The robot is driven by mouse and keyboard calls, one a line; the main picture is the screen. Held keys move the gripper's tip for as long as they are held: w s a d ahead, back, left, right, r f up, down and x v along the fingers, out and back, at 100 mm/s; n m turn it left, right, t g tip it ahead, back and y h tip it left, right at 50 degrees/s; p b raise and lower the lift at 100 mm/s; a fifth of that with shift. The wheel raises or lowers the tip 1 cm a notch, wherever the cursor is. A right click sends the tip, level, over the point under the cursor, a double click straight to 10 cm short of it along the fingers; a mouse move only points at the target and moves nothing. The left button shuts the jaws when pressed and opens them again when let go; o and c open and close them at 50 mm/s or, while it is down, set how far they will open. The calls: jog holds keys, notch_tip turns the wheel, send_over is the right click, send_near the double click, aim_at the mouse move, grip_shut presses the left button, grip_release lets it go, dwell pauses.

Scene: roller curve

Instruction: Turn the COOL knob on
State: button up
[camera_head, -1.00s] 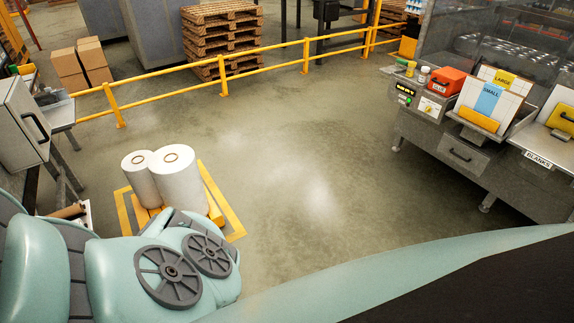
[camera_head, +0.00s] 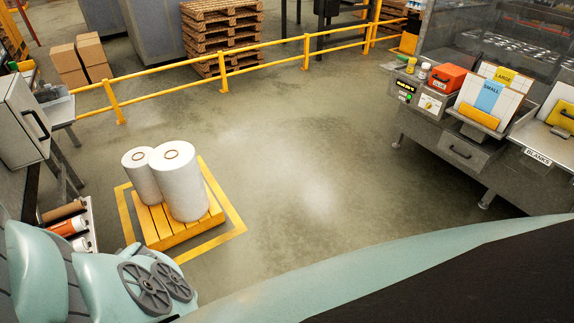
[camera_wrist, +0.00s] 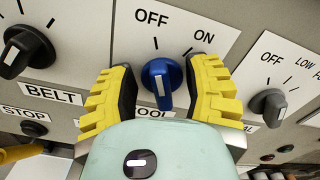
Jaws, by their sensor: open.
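The blue knob (camera_wrist: 162,78) is in the middle of the wrist view, on a white plate marked OFF and ON. Its white line stands nearly upright and roughly lines up with the OFF tick. The label below it is partly covered by my gripper; "OOL" shows. My gripper (camera_wrist: 163,72) is open, with one yellow-and-black finger on each side of the knob. Gaps show between the knob and both fingers. In the head view neither the gripper nor this knob can be seen.
A black knob (camera_wrist: 26,50) labelled BELT is to the left, with a STOP button (camera_wrist: 34,129) below it. In the head view, white rolls (camera_head: 180,182) stand on a yellow pallet (camera_head: 160,232).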

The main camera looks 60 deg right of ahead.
grip_shut()
jog(key=shift+d+f+m+b, duration=0.15)
jog(key=shift+m+b, duration=0.25)
jog(key=shift+b, duration=0.85)
jog(key=shift+w+f+m+b, duration=0.15)
jog(key=shift+m+b, duration=0.15)
jog(key=shift+b, duration=0.3)
jog(key=m+b, duration=0.2)
jog(key=b, duration=0.1)
jog(key=m, duration=0.1)
jog(key=m+b, duration=0.1)
jog(key=m, duration=0.1)
jog(key=shift+w+r+m+b, duration=0.25)
jog(key=shift+r+m+b, duration=0.05)
jog(key=shift+b, duration=0.1)
jog(key=shift+d+m+b, duration=0.1)
jog(key=shift+m+b, duration=0.25)
jog(key=shift+m, duration=1.15)
jog(key=shift+w, duration=0.1)
jog(key=shift+c, duration=0.2)
grip_release()
